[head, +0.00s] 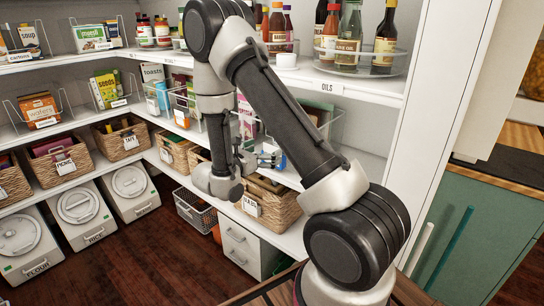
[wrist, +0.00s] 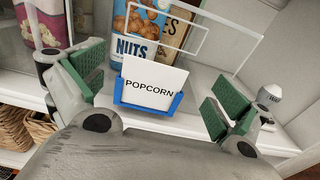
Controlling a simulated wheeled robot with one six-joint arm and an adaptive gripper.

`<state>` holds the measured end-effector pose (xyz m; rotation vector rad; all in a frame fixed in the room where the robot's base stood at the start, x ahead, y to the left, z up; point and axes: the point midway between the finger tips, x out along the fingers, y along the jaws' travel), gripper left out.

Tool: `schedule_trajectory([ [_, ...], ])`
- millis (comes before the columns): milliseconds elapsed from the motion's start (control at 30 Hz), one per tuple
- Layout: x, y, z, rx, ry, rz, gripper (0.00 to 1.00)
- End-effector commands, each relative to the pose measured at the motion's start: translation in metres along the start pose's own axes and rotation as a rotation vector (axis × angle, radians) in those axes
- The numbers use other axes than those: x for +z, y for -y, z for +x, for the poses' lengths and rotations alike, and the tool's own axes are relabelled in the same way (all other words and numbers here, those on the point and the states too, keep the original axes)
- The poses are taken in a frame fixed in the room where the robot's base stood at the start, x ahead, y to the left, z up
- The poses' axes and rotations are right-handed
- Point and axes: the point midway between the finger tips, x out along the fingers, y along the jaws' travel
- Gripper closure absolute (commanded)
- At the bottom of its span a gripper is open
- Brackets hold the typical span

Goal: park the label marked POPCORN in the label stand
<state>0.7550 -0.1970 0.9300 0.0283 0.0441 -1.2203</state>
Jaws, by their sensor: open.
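The POPCORN label (wrist: 152,74) is a white card with black letters, in the middle of the wrist view. Its lower edge sits in a blue holder (wrist: 146,106) at the front of a shelf; I cannot tell whether this holder is the label stand or a clip that belongs to the label. My gripper (wrist: 155,90) is open, with one green-padded finger on each side of the label, both apart from it. In the head view my gripper (head: 242,166) is at the middle shelf, small and partly hidden by my arm.
A clear bin (wrist: 240,45) stands behind the label, with a blue NUTS pack (wrist: 132,40) in or behind it. A woven basket (head: 272,205) is on the lower shelf. The dark floor (head: 150,255) is clear.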

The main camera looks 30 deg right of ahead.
Motion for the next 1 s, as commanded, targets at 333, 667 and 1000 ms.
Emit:
schedule_trajectory([
  [333,0.001,-0.004,0.044,-0.003,0.000,0.002,0.00],
  [667,0.001,-0.004,0.044,-0.002,-0.001,0.002,0.17],
  [1000,0.001,-0.004,0.044,-0.002,-0.001,0.002,0.35],
])
